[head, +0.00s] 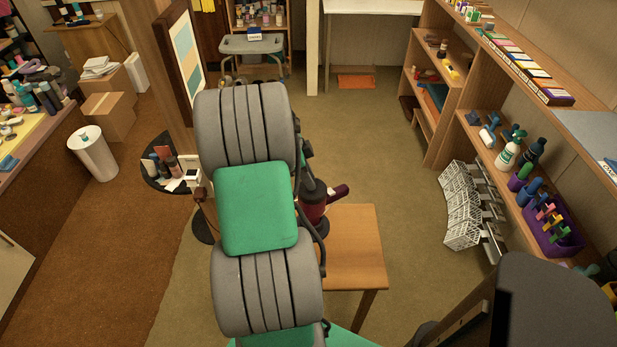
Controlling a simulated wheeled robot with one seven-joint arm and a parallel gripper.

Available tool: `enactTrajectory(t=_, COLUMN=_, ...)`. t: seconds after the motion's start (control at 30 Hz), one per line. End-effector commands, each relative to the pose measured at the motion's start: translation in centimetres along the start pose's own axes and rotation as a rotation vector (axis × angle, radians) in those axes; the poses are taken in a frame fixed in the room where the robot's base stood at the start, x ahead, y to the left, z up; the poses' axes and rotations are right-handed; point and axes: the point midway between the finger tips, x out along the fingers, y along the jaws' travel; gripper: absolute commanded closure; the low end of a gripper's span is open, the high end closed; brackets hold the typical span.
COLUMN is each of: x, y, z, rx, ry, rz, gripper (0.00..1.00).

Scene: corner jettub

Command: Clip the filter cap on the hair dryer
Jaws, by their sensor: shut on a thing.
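A dark red thing (315,207) with a rounded body and a short stub to the right shows in the head view, at the far left corner of a small wooden table. It looks like the hair dryer, but my arm covers its left side. Dark grey parts stand just above it, and I cannot tell whether they belong to it. The filter cap cannot be made out. My grey and green arm fills the middle of the view and hides my gripper and what it may hold.
The small wooden table (354,262) has a bare top on its right. A shelf unit with bottles and a purple bin (553,238) runs along the right. White wire baskets (461,207) hang beside it. A white bin (93,153) stands left. The middle floor right of the table is free.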

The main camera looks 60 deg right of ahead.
Motion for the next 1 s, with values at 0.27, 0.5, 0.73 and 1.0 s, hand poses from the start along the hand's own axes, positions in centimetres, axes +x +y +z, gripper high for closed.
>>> enactTrajectory(t=0.27, x=0.1, y=0.1, z=0.1, rx=-0.001, ry=0.0, rz=0.002, gripper=0.56)
enactTrajectory(t=0.5, x=0.1, y=0.0, z=0.0, rx=-0.001, ry=0.0, rz=0.001, gripper=0.49)
enactTrajectory(t=0.73, x=-1.6, y=-0.1, z=0.1, rx=-0.001, ry=0.0, rz=-0.002, gripper=0.49)
enactTrajectory(t=1.0, x=-6.8, y=-0.1, z=0.1, rx=-0.001, ry=0.0, rz=-0.001, gripper=0.49)
